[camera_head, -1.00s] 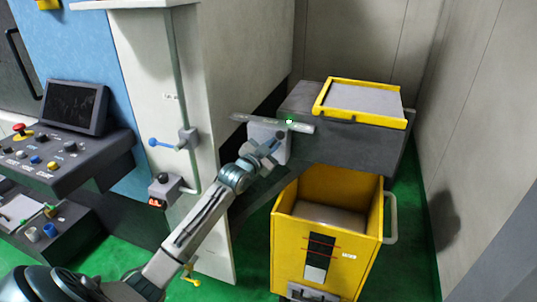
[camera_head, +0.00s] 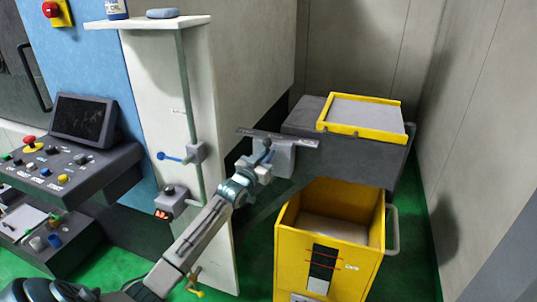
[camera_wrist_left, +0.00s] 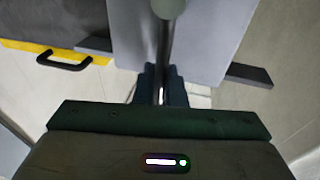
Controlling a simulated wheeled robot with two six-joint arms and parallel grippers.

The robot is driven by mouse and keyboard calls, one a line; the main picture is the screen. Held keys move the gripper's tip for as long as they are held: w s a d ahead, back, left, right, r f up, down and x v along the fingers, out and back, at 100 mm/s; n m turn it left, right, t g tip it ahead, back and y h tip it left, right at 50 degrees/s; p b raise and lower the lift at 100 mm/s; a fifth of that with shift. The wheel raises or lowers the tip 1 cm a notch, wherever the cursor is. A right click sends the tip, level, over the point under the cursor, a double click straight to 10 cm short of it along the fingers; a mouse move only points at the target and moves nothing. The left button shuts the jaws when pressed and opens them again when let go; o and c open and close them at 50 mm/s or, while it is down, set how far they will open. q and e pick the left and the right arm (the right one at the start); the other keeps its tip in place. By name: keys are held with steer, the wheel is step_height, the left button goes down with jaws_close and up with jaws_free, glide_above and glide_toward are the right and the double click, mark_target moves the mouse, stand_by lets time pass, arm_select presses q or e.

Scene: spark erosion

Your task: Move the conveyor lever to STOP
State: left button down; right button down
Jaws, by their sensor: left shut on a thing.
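The conveyor lever (camera_head: 267,143) stands on a light grey box at the near end of the dark conveyor housing. Its round grey knob shows just above my left gripper (camera_head: 262,163). In the left wrist view the lever is a grey rod (camera_wrist_left: 166,50) with a rounded end at the top edge. My left gripper (camera_wrist_left: 162,85) is shut on this rod. A grey label plate (camera_head: 300,141) lies behind the lever; its lettering is too small to read. The gripper hides the lower part of the lever. My right gripper is not in view.
The dark conveyor housing (camera_head: 360,155) carries a yellow-framed tray (camera_head: 404,122). A yellow bin (camera_head: 290,258) stands below it. A white column with a blue-handled valve (camera_head: 172,157) is left of my arm. A control panel (camera_head: 70,165) is farther left. The right wall is close.

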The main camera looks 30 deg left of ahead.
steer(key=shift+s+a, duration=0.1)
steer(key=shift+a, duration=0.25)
arm_select(q)
steer(key=c, duration=1.6)
jaws_free()
steer(key=shift+o, duration=0.2)
steer(key=shift+s, duration=0.1)
